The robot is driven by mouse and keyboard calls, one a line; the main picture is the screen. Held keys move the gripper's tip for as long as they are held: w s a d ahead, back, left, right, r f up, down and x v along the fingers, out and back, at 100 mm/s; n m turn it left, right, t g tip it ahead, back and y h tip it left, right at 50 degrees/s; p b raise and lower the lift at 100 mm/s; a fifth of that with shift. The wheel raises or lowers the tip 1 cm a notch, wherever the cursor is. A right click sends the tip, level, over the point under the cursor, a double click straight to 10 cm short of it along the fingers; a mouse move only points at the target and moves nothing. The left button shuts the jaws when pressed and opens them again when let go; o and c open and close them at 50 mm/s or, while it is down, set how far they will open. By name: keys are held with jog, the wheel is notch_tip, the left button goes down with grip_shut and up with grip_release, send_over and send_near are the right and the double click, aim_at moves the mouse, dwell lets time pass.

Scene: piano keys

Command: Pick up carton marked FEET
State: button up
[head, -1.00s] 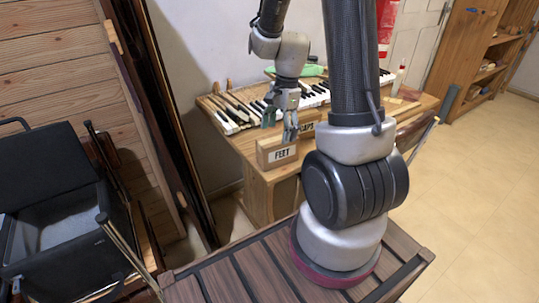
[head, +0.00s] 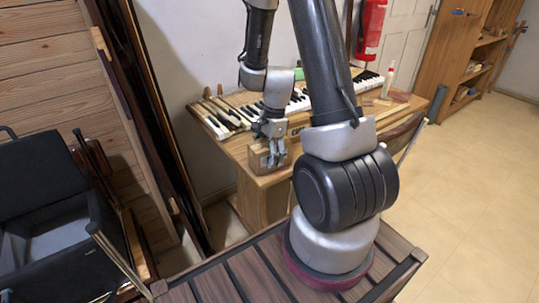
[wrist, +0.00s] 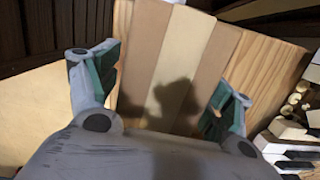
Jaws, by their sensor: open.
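The carton marked FEET (head: 255,160) stands at the near edge of the wooden desk in the head view. My gripper hides its label now; FEET was readable on it a second ago. My gripper (head: 272,155) is open and points down at the carton, overlapping it. In the wrist view the tan carton top (wrist: 140,62) with a pale tape strip shows between the two open fingers (wrist: 165,95). The left finger is by its left edge and the right finger by its right edge. I cannot tell whether either finger touches it.
A second carton (head: 295,130) stands just behind, its label partly hidden. Piano keys (head: 225,118) lie across the desk (head: 235,148), with tools at the left. A red extinguisher (head: 371,25) hangs behind. A black chair (head: 45,205) stands at left. The floor at right is clear.

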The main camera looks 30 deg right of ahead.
jog(key=shift+r, duration=0.1)
jog(key=c, duration=1.3)
